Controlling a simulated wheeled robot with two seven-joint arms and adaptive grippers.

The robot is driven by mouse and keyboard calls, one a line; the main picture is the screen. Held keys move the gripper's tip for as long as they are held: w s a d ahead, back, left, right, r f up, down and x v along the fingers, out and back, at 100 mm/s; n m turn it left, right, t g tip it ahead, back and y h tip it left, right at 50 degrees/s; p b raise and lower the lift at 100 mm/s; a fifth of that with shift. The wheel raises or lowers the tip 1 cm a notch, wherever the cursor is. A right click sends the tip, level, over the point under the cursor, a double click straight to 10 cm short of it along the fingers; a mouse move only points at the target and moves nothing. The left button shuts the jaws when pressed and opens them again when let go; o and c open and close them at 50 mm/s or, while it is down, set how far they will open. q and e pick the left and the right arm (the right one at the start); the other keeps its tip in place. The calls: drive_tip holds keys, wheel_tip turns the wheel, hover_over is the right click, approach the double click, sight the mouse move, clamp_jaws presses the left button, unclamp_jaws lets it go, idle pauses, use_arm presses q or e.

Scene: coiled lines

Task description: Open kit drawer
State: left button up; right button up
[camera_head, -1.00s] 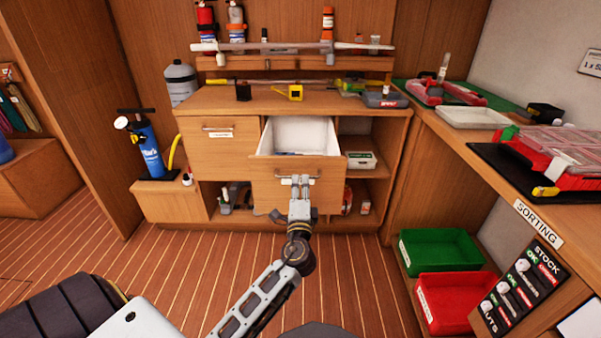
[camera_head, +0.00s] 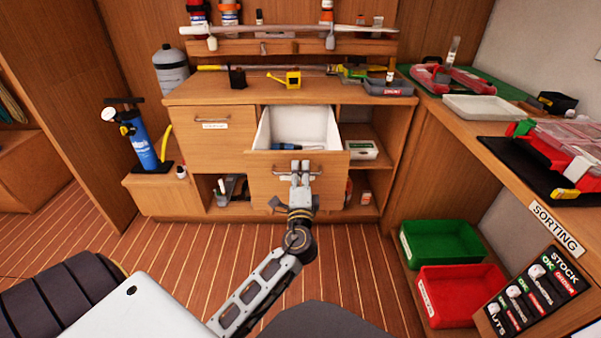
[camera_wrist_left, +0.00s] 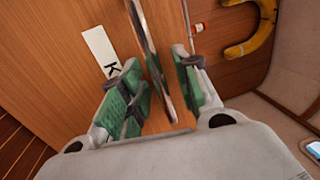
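The kit drawer (camera_head: 268,167) stands pulled out of the wooden cabinet, its white inside (camera_head: 300,128) showing with a blue-handled tool (camera_head: 290,147) in it. Its front bears a metal bar handle (camera_head: 314,176). In the left wrist view, part of a white label with a K (camera_wrist_left: 102,52) shows on the drawer front. My left gripper (camera_head: 300,168) is at the handle. In the left wrist view its green-padded fingers (camera_wrist_left: 162,88) are apart, one on each side of the handle bar (camera_wrist_left: 148,40), with gaps visible beside it. My right gripper is in no view.
A closed drawer (camera_head: 213,140) is left of the open one; an open shelf with a white box (camera_head: 362,150) is to its right. A blue pump (camera_head: 148,143) stands at left. Green (camera_head: 442,245) and red (camera_head: 460,293) bins are at lower right. The floor before the cabinet is clear.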

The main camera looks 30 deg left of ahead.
sight(301, 168)
use_arm(q)
drive_tip(key=shift+c, duration=0.5)
clamp_jaws()
drive_tip(key=shift+f+x, duration=0.15)
drive_tip(key=shift+x, duration=0.75)
drive_tip(key=shift+f+x, duration=0.2)
drive_tip(key=shift+x, duration=0.7)
drive_tip(key=shift+f+x, duration=0.15)
drive_tip(key=shift+x, duration=0.7)
drive_tip(key=shift+o, duration=0.5)
unclamp_jaws()
drive_tip(key=v, duration=1.1)
drive_tip(key=shift+s+d, duration=0.2)
drive_tip(key=shift+s, duration=0.15)
